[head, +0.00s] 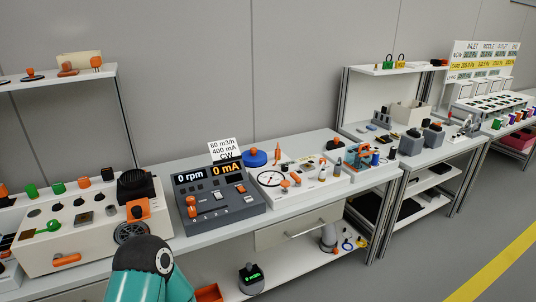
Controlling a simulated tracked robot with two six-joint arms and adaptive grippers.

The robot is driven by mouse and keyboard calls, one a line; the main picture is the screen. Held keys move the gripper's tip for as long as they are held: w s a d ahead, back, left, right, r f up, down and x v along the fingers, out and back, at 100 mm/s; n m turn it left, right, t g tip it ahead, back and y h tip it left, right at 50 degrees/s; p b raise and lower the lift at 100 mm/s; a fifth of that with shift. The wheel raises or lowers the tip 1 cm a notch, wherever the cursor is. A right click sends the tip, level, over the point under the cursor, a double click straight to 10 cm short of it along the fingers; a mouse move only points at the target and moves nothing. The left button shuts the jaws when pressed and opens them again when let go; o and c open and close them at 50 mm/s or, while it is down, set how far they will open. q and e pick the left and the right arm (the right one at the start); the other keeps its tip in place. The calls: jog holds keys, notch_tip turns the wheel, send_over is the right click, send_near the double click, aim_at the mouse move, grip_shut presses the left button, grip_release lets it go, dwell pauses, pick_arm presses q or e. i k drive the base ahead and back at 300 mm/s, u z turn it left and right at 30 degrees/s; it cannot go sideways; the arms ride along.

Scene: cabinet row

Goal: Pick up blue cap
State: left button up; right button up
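A round blue cap (255,159) sits on the white bench (223,233), just behind and right of the dark grey control box (218,198). The control box and the white panel partly border it in front. Its top face is clear and nothing touches it from above. Neither of my grippers shows in the head view. Only a teal link of mine with a dark joint shows at the bottom, well in front of the cap.
A white instrument panel (298,178) with small parts lies right of the cap. A white card (226,150) stands left of it. A beige box (80,232) with knobs fills the bench's left. A drawer (300,229) is below. More benches stand at right.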

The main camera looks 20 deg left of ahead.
aim_at(253, 157)
jog(key=z, duration=0.25)
jog(key=i, duration=1.5)
jog(key=u, duration=0.4)
